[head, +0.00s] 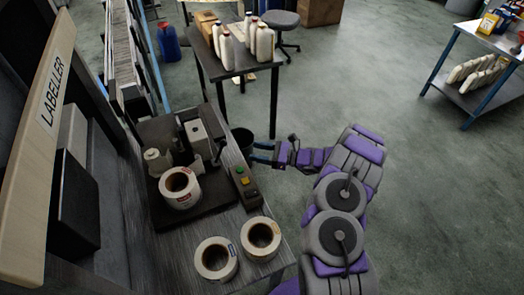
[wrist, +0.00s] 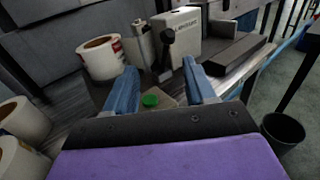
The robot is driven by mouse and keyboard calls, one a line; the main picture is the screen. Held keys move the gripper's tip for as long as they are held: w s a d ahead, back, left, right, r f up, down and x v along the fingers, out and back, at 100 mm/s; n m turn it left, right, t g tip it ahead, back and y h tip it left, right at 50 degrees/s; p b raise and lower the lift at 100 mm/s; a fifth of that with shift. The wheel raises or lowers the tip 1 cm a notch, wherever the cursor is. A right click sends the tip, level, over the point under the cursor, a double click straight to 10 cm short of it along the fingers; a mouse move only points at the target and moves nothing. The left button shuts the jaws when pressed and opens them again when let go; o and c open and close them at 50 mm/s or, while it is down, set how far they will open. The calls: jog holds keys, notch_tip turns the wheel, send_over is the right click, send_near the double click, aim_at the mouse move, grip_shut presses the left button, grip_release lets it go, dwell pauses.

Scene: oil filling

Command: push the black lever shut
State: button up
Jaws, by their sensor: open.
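The black lever (wrist: 168,37) with its round knob stands up on the labelling machine (wrist: 182,28), in front of the machine's pale box in the wrist view. In the head view the machine's box (head: 202,135) shows on the bench, and the lever is hard to make out among dark parts. My gripper (head: 263,153) is at the bench's right edge in the head view. In the wrist view my gripper (wrist: 160,72) has its two blue fingers spread apart with nothing held between them. The lever shows beyond the gap between the fingertips, and contact is not visible.
A control box with a green button (wrist: 150,100) lies below the fingers. Label rolls (head: 180,187) stand on the machine and bench (head: 220,222). A dark bin (wrist: 283,132) stands on the floor at right. A table with white bottles (head: 262,42) is behind.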

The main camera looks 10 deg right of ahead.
jog(key=shift+s+d, duration=0.2)
jog(key=shift+d, duration=0.4)
